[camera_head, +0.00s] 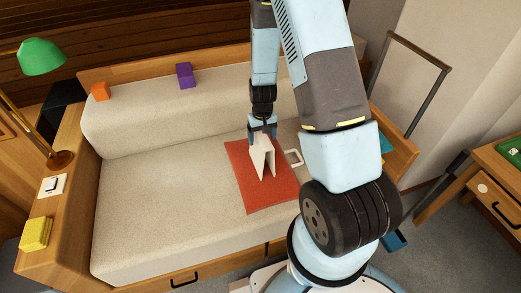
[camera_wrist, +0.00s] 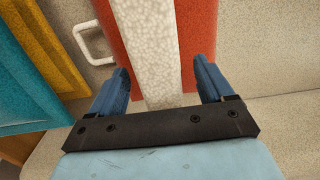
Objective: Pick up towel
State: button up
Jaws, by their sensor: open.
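The towel (camera_head: 260,158) looks white and stands folded like a tent on a red-orange mat (camera_head: 242,183) on the sofa seat. My gripper (camera_head: 262,131) is over the towel's top and points down at it. In the wrist view the towel (camera_wrist: 153,45) runs as a pale strip between the two blue fingers of my gripper (camera_wrist: 161,85). The fingers are apart, with a gap on each side of the towel. The red mat (camera_wrist: 197,40) shows on both sides of it. The towel's far side is hidden in the head view.
A white handle-like loop (camera_head: 293,158) lies right of the towel. Orange (camera_head: 100,92) and purple (camera_head: 185,75) blocks sit on the backrest. A yellow block (camera_head: 36,233) and green lamp (camera_head: 42,57) are at left. The left sofa seat (camera_head: 160,200) is clear.

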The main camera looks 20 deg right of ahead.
jog(key=shift+f, duration=0.75)
jog(key=c, duration=1.5)
